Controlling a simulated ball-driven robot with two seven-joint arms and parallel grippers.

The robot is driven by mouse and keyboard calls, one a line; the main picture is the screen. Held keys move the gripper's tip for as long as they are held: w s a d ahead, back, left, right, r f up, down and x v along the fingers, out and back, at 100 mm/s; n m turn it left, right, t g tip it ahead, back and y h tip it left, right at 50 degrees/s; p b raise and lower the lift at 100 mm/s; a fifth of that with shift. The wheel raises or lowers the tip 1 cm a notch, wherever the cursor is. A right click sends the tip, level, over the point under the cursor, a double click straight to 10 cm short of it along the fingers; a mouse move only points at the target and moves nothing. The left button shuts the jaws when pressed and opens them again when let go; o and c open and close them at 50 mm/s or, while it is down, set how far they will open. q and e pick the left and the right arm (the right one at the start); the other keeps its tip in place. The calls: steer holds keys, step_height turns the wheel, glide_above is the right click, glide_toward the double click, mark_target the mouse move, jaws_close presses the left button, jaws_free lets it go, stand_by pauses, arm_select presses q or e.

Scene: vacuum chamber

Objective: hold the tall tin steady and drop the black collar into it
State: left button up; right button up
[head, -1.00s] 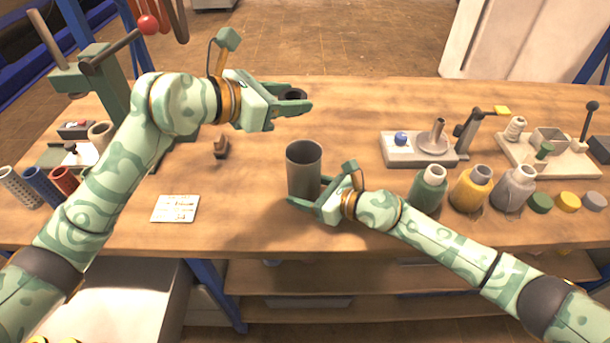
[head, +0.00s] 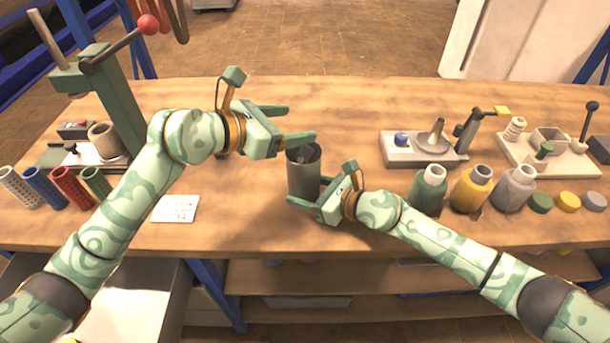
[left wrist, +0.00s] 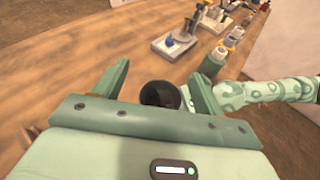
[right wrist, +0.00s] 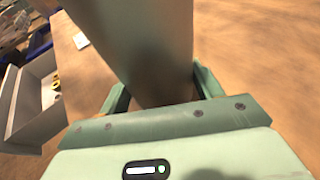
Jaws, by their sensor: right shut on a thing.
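The tall grey tin (head: 304,182) stands upright on the bench. My right gripper (head: 322,192) is shut around its lower part; the tin's side also fills the middle of the right wrist view (right wrist: 150,50). My left gripper (head: 301,122) is open, its fingers wide apart with bare bench showing between them. It is just above and behind the tin's mouth. A dark shape, apparently the black collar (head: 301,156), shows inside the mouth, partly shaded and hidden by the rim. In the left wrist view a dark round opening (left wrist: 160,94) lies between the fingers.
A green press (head: 108,95) and coloured tubes (head: 73,187) are at left. A white card (head: 175,208) lies at front left.

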arm_select(q)
steer(key=v, duration=1.2)
stand_by(0.5)
arm_select(e)
steer(key=o, duration=0.8)
steer(key=shift+o, duration=0.2)
steer(key=v, duration=1.2)
arm_select(q)
steer(key=shift+f, duration=0.1)
arm_select(e)
steer(key=shift+s+d, duration=0.1)
